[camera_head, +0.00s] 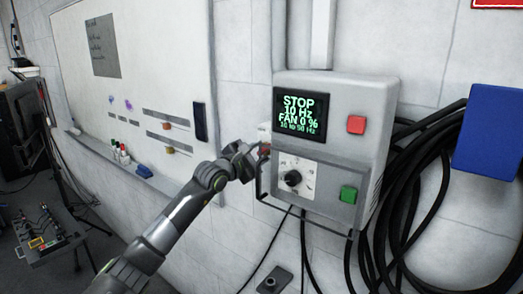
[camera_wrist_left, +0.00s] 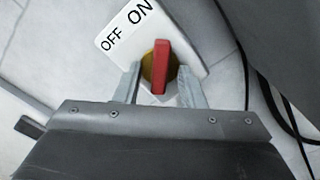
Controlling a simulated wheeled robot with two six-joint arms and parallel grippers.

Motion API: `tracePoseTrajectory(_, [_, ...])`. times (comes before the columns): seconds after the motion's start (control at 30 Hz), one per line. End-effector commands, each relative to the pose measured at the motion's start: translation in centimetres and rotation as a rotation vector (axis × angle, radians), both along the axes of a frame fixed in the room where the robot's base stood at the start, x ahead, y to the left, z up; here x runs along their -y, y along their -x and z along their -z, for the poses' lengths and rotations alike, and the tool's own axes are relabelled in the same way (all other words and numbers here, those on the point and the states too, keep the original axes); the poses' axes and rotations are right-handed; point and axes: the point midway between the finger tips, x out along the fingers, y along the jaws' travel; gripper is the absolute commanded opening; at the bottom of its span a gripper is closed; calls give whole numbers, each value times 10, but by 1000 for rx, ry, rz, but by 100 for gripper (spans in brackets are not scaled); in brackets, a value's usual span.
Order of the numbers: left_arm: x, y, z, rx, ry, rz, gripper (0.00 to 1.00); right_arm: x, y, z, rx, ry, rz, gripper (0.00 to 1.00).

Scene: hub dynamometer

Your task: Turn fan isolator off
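The fan isolator (camera_head: 264,132) is a small pale box on the wall at the left side of the grey control box, mostly hidden behind my gripper in the head view. In the left wrist view it has a red handle (camera_wrist_left: 161,65) on a yellow disc (camera_wrist_left: 147,68), under a label (camera_wrist_left: 125,25) reading OFF and ON. The handle stands nearly upright in that picture, its upper end nearer ON than OFF. My left gripper (camera_wrist_left: 158,88) is open, one finger on each side of the handle, with gaps visible. It also shows in the head view (camera_head: 254,156). My right gripper is not in view.
The control box (camera_head: 335,85) has a screen (camera_head: 299,115) reading STOP, 10 Hz, FAN 0 %, a red button (camera_head: 356,125), a green button (camera_head: 348,194) and a black dial (camera_head: 292,178). Black cables (camera_head: 420,170) hang at the right. A whiteboard (camera_head: 150,60) is at the left.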

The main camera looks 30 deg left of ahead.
Motion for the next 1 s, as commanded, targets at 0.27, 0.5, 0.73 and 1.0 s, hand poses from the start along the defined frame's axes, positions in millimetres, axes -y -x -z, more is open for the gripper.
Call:
tracePoseTrajectory(0.27, [0,0,0,0,0,0,18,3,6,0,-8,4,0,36])
tracePoseTrajectory(0.5, [0,0,0,0,0,0,0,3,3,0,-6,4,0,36])
tracePoseTrajectory(0.73, [-1,0,1,-1,26,-1,0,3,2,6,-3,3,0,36])
tracePoseTrajectory(1.0, [0,0,4,-10,167,0,0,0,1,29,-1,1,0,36])
